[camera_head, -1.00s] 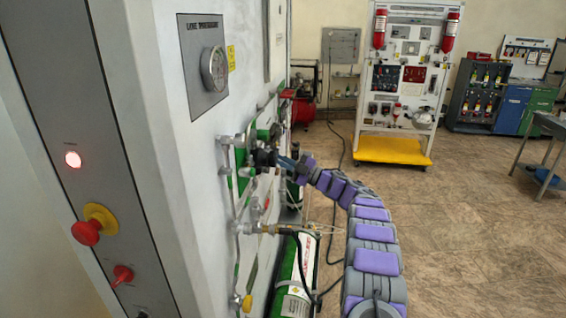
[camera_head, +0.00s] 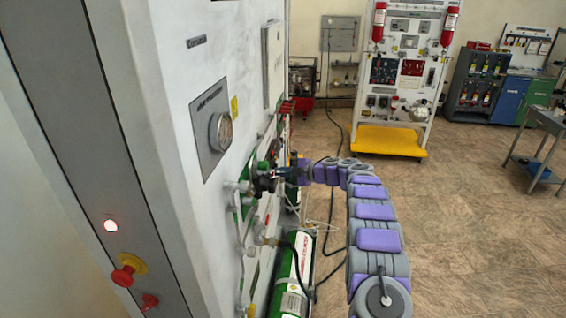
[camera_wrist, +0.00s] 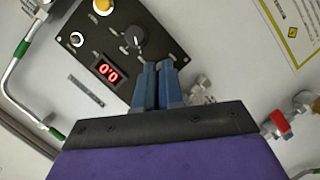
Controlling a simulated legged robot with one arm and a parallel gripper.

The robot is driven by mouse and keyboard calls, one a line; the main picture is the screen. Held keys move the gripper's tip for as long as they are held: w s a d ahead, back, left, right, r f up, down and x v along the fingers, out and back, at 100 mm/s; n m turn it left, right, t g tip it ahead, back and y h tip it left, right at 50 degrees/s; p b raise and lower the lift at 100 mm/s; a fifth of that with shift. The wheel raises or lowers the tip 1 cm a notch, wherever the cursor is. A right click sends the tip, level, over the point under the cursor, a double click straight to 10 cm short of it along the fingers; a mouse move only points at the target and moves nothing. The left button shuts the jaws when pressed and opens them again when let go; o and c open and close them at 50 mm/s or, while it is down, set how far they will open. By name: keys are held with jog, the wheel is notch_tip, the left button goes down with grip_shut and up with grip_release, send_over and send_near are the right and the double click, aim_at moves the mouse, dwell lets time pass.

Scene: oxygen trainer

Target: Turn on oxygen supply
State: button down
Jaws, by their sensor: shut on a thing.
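My gripper (camera_wrist: 157,65) has two blue fingers close together, shut on a part that the fingers hide in the wrist view. Their tips overlap the lower right of a black rotary knob (camera_wrist: 127,40) on a dark control panel (camera_wrist: 78,45). I cannot tell whether they hold this knob. The panel has a red display (camera_wrist: 108,71) reading about 0.0 and a yellow button (camera_wrist: 103,6). In the head view my gripper (camera_head: 268,177) is at the fittings on the cabinet's side. A green oxygen cylinder (camera_head: 293,270) stands below.
A pressure gauge (camera_head: 221,131) is on the cabinet wall, and a red emergency button (camera_head: 124,274) on its front edge. A red-handled valve (camera_wrist: 277,124) and silver fittings (camera_wrist: 203,88) lie right of the fingers. Open floor (camera_head: 460,210) spreads to the right.

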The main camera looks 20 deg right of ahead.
jog(key=g+h+p, duration=0.1)
jog(key=p, duration=0.3)
jog(key=r+g+h+p, duration=0.1)
jog(key=p, duration=0.3)
jog(key=shift+w+a+r+n, duration=0.1)
jog(key=shift+a+r+n, duration=0.1)
jog(key=shift+a+n, duration=0.15)
jog(key=shift+f+g+h+p, duration=0.15)
jog(key=shift+g+h+p, duration=0.2)
jog(key=shift+p, duration=0.2)
jog(key=c, duration=1.3)
grip_release()
jog(key=shift+w+a, duration=0.1)
jog(key=shift+o, duration=0.2)
jog(key=b+v, duration=0.1)
jog(key=v, duration=1.6)
jog(key=shift+s, duration=0.25)
